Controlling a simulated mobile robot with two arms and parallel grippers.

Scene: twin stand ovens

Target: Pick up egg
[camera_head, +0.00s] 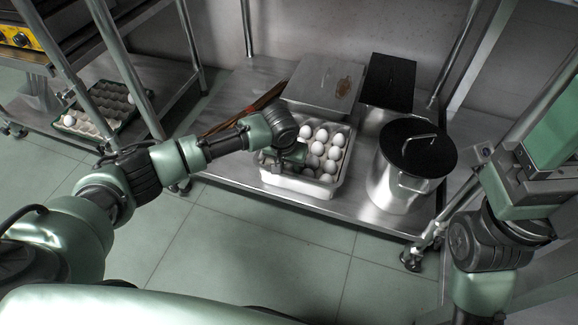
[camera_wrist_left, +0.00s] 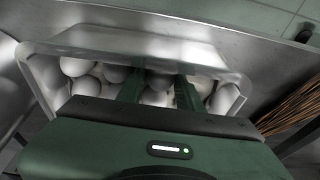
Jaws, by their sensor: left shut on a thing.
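White eggs (camera_head: 322,134) fill a white tray (camera_head: 296,184) on the steel shelf, in the middle of the head view. My left gripper (camera_head: 287,158) reaches down into the left side of this tray. In the left wrist view my left gripper (camera_wrist_left: 160,92) has its two green fingers among the eggs, shut on one egg (camera_wrist_left: 158,80). The egg is still down at the level of its neighbours, and its underside is hidden. Other eggs (camera_wrist_left: 77,66) lie on both sides of the fingers.
A steel pot with a black lid (camera_head: 416,147) stands right of the tray. A lidded steel container (camera_head: 323,84) and a black-topped one (camera_head: 388,80) are behind. Brown sticks (camera_head: 240,112) lie left. Another rack holds an egg carton (camera_head: 93,122).

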